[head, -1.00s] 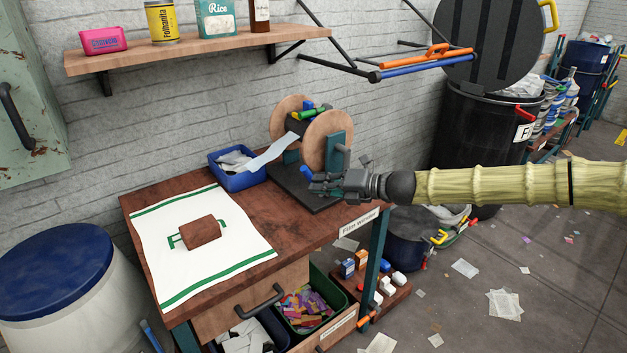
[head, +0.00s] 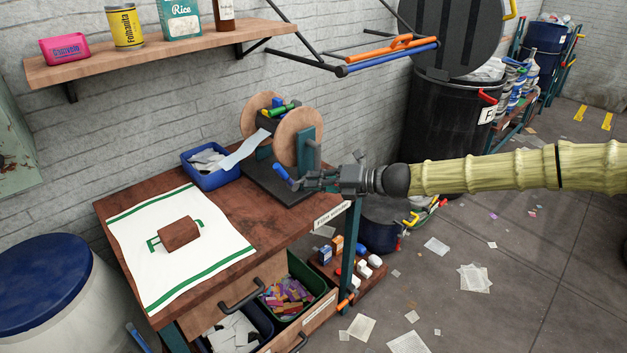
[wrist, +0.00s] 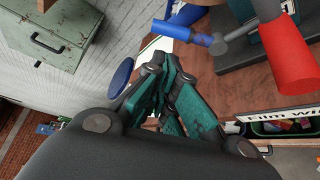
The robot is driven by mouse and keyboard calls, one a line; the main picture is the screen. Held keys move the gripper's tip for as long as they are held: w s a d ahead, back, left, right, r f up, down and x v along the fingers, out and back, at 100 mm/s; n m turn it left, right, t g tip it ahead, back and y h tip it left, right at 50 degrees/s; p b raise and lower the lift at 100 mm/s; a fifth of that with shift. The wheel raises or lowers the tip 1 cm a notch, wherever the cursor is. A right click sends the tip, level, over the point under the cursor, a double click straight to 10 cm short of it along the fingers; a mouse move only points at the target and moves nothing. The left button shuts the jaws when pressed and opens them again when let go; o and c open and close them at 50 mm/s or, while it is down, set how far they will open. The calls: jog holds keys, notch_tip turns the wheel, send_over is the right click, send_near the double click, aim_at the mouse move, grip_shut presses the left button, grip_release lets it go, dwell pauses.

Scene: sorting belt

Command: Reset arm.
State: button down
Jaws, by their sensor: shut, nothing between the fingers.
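My gripper (head: 300,184) is at the right end of the brown workbench (head: 240,199), in front of the film winder (head: 284,135) with its wooden discs. Its fingers are shut and hold nothing. In the wrist view the closed fingers (wrist: 160,75) point towards the bench, apart from the winder's blue crank handle (wrist: 172,30). In the head view the gripper partly overlaps the winder's dark base, and whether they touch is unclear. My arm stretches in from the right.
A white green-striped cloth (head: 170,270) with a brown block (head: 179,234) covers the bench's left part. A blue bin (head: 215,180) of scraps stands behind. A wall shelf (head: 160,54) and a black drum (head: 435,130) are near. Floor at the right is mostly open, with scattered papers.

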jog(key=s+a+f+n+g+h, duration=0.15)
jog(key=s+f+n, duration=0.25)
jog(key=s+f, duration=0.45)
jog(key=s+f+n+g+h, duration=0.25)
jog(key=s+f, duration=0.25)
jog(key=f, duration=0.6)
jog(key=s+d+f+n+h, duration=0.45)
jog(key=s+f+n, duration=0.35)
jog(key=s+f, duration=0.5)
jog(key=s+d+f+n+g+h, duration=0.1)
jog(key=s+d+f+n+h, duration=0.1)
jog(key=s+d+f+n, duration=0.35)
jog(key=s+d+f+n+h, duration=0.2)
jog(key=s+d+n, duration=0.3)
jog(key=s, duration=0.4)
jog(key=s+d+r+n+h, duration=0.1)
jog(key=s+d+n+h, duration=0.1)
jog(key=s+d+n, duration=0.6)
jog(key=d+n, duration=0.1)
jog(key=d, duration=0.3)
jog(key=shift+s+d+r+t, duration=0.2)
jog(key=shift+d+r+t, duration=0.15)
jog(key=shift+t, duration=0.05)
